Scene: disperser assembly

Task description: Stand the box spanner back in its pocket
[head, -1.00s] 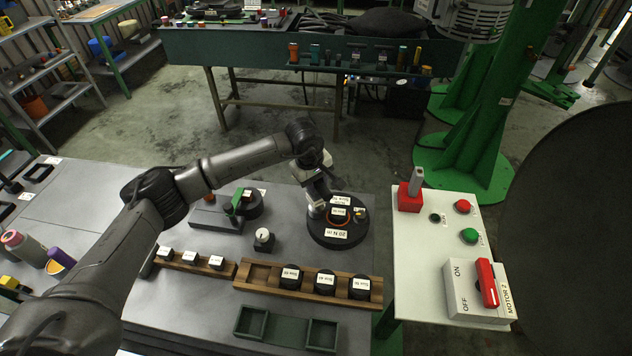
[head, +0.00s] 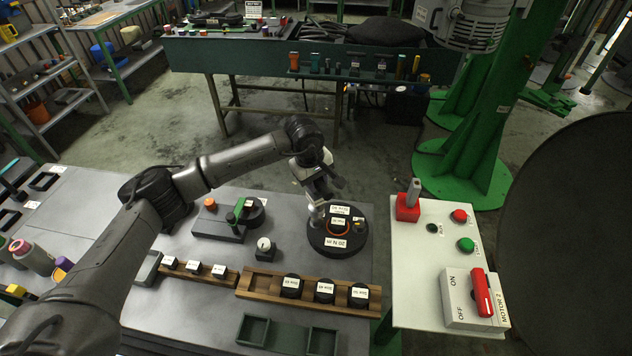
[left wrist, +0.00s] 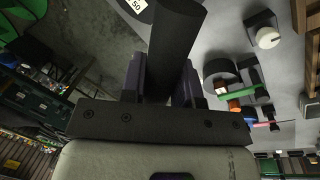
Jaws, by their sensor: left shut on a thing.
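In the head view the left gripper (head: 318,208) is at the left rim of a round black base (head: 335,250) with white labels and an orange ring. The gripper hides the held part there, so I cannot tell whether it touches the base. I cannot make out the spanner's pocket. My right gripper is not in view.
Left of the base are a grey block (head: 218,230) with an orange knob and green handle, and a white-topped knob (head: 264,245). Wooden racks (head: 258,285) with labelled black pieces and a green tray (head: 285,337) lie in front. A white switch panel (head: 430,255) stands right.

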